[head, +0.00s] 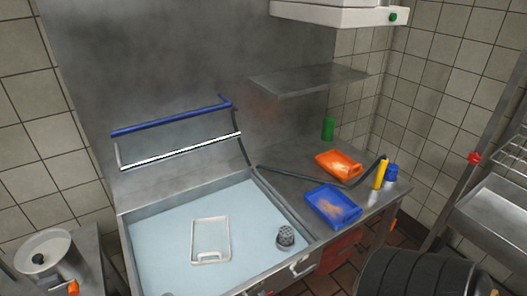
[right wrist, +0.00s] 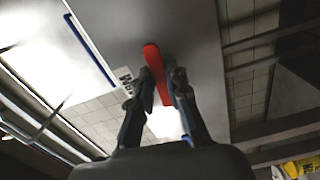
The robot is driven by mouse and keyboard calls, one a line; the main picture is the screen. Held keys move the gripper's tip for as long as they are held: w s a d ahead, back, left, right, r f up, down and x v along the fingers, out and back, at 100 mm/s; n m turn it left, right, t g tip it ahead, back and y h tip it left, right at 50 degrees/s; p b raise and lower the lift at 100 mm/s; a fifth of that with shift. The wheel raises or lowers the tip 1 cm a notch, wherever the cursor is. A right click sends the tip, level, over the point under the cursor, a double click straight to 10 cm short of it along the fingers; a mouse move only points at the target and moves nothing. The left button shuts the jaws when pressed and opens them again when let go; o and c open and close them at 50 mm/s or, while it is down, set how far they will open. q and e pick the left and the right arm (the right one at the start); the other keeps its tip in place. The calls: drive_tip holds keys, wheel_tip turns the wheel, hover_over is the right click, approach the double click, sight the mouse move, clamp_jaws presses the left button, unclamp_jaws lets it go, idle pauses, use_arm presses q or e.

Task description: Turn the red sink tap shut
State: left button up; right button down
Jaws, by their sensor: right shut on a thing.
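A long red handle (right wrist: 153,68) shows in the right wrist view. My right gripper (right wrist: 160,92) is shut on it, with one dark finger on each side of its lower part. What the handle is mounted on is hidden or too dark to tell. In the head view a small red knob (head: 473,158) sits on a metal post at the far right, with no gripper at it. I cannot tell if it belongs to a tap. Neither gripper shows in the head view.
A wide basin (head: 168,240) with pale blue inside holds a white frame (head: 196,240) and a dark round thing (head: 285,236). Orange (head: 350,171) and blue (head: 352,217) trays lie on the counter beside it. A metal shelf (head: 308,78) juts from the wall above.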

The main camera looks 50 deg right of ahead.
drive_tip(key=shift+r+n, duration=0.2)
drive_tip(key=shift+n, duration=0.3)
drive_tip(key=c, duration=1.3)
unclamp_jaws()
drive_tip(key=shift+f, duration=0.1)
